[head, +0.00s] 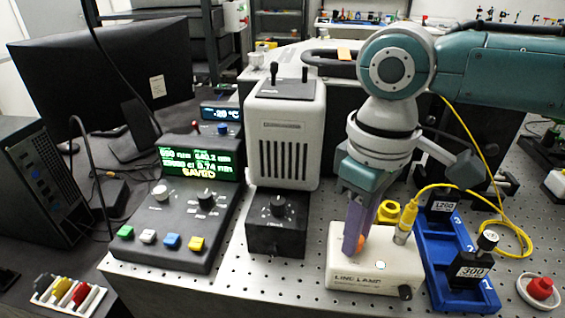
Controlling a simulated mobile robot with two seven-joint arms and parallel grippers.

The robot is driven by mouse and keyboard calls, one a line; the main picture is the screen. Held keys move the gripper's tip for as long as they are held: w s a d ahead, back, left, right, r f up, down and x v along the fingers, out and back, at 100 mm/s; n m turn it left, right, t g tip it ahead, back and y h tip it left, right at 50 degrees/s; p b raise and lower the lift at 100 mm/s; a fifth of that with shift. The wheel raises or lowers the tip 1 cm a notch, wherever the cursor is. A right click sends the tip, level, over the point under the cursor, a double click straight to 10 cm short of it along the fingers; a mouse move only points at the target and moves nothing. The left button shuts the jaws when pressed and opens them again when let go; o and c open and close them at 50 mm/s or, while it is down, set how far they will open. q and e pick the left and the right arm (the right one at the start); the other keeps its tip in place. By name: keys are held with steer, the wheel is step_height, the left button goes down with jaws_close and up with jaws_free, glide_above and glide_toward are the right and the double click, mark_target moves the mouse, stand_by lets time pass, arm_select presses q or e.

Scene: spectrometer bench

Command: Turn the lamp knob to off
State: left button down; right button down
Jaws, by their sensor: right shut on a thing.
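The line lamp (345,277) is a cream box labelled LINE LAMP on the perforated bench top. My right gripper (354,246) points down over its top, its purple fingers shut around an orange knob (361,243). The fingers hide most of this knob, so its pointer position cannot be read. A small white light (381,265) shows on the box's top. A dark round part (404,292) sits at its front right. My left gripper is not in view.
A blue tray (432,268) holding black blocks stands close to the lamp's right. A metal connector (403,232) with a yellow cable rises from the lamp beside my gripper. A grey control console (165,235) and a black knob box (277,225) stand left.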

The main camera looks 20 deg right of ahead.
steer(key=shift+r, duration=0.1)
steer(key=shift+n+p, duration=0.8)
steer(key=shift+p, duration=0.05)
steer(key=n+p, duration=0.1)
steer(key=n, duration=0.1)
steer(key=shift+r+n+p, duration=0.1)
steer(key=shift+n+p, duration=0.2)
steer(key=shift+p, duration=0.05)
steer(key=shift+n+p, duration=0.5)
steer(key=shift+n, duration=0.7)
steer(key=shift+n+p, duration=0.4)
steer(key=shift+n, duration=1.2)
steer(key=c, duration=0.7)
jaws_free()
